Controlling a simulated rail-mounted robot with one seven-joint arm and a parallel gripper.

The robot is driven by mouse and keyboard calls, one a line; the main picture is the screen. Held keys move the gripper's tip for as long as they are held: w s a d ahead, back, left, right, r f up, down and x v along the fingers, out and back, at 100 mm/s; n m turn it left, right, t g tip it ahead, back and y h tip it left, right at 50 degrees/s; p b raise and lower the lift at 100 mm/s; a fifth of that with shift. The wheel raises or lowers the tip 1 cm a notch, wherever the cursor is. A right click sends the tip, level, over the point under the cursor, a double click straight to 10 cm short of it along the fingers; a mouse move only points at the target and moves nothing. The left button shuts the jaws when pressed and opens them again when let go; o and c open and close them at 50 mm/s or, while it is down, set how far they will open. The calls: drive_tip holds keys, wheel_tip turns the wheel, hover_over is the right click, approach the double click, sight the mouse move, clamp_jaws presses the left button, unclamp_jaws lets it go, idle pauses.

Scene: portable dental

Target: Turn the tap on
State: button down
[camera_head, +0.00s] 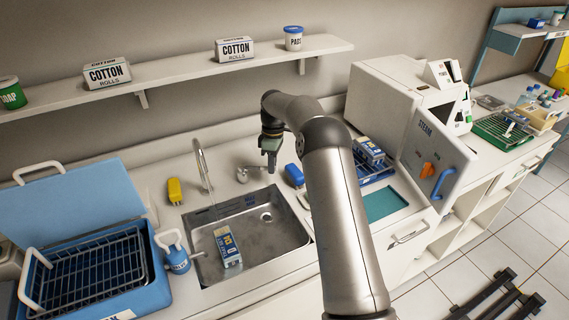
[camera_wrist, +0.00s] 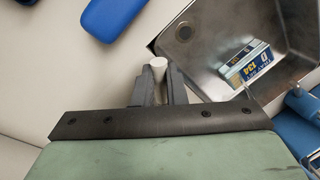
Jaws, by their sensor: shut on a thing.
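The tap's arched metal spout (camera_head: 203,165) rises at the back of the sink (camera_head: 291,229). Its pale lever (camera_head: 246,171) is on the counter to the right of the spout, behind the sink. My gripper (camera_head: 270,168) points down at the lever's right end. In the wrist view, the fingers of my gripper (camera_wrist: 158,88) are closed around a pale, rounded piece (camera_wrist: 158,66), which looks like the lever's end. The fingers hide the rest of it. I cannot make out water running.
A blue and yellow carton (camera_head: 228,247) lies in the sink, also visible in the wrist view (camera_wrist: 246,64). A yellow object (camera_head: 174,190) stands left of the spout. A blue object (camera_head: 294,174) is close to my gripper's right.

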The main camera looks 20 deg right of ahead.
drive_tip(key=shift+w+d+r, duration=0.1)
drive_tip(key=shift+w, duration=0.1)
drive_tip(key=shift+n, duration=0.3)
drive_tip(key=c, duration=1.5)
unclamp_jaws()
drive_tip(key=shift+w+d+r, duration=0.15)
drive_tip(key=shift+w+r, duration=0.2)
drive_tip(key=shift+r, duration=1.6)
drive_tip(key=shift+w+d+r, duration=0.2)
drive_tip(key=shift+w+r, duration=0.15)
drive_tip(key=shift+r, duration=1.6)
drive_tip(key=shift+w+d+r, duration=0.15)
drive_tip(key=shift+w+r, duration=0.2)
drive_tip(key=shift+r, duration=1.6)
